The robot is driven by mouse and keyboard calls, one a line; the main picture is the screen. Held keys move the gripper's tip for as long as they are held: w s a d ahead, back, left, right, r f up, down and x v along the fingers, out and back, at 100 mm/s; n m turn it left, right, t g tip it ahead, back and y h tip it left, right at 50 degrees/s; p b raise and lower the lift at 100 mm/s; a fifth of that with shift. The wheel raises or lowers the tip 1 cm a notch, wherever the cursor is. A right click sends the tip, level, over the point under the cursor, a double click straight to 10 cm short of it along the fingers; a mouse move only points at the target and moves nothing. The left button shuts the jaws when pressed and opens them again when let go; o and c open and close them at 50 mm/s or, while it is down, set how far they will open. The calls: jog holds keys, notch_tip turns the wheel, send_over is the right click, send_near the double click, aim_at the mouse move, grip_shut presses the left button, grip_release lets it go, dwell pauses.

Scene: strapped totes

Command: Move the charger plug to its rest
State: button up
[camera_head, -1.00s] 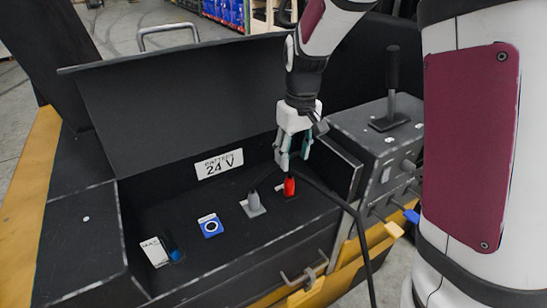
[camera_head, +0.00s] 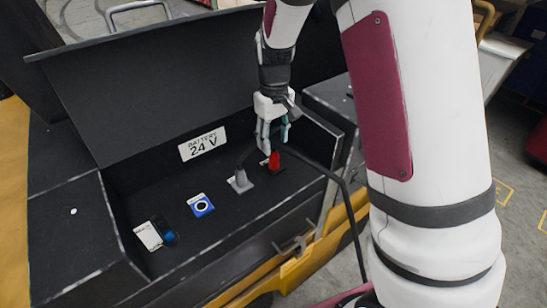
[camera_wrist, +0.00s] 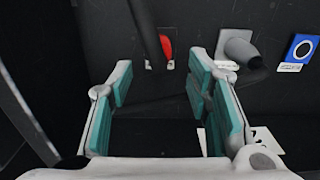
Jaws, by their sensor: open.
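A red plug-like piece (camera_head: 274,161) stands upright in the black battery box, with a thick black cable (camera_head: 330,172) beside it. I cannot tell where the cable ends. The red piece shows in the wrist view (camera_wrist: 166,47), partly behind the cable. A grey cylindrical piece (camera_head: 240,181) stands to its left, also in the wrist view (camera_wrist: 238,46); which piece is the rest is not clear. My gripper (camera_head: 272,147) points down just above the red piece. Its fingers are apart and empty in the wrist view (camera_wrist: 160,85), with the red piece beyond their tips.
The raised black lid (camera_head: 130,90) and the 24 V sign (camera_head: 202,144) stand behind. The box walls enclose the work area.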

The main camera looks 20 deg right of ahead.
aim_at(274, 151)
jog(key=shift+f+b, duration=0.95)
jog(key=shift+f, duration=2.8)
grip_shut()
jog(key=shift+r, duration=0.15)
jog(key=shift+r+p, duration=1.05)
jog(key=shift+r, duration=1.85)
jog(key=shift+r+p, duration=0.65)
jog(key=shift+r, duration=2.35)
jog(key=shift+f, duration=0.1)
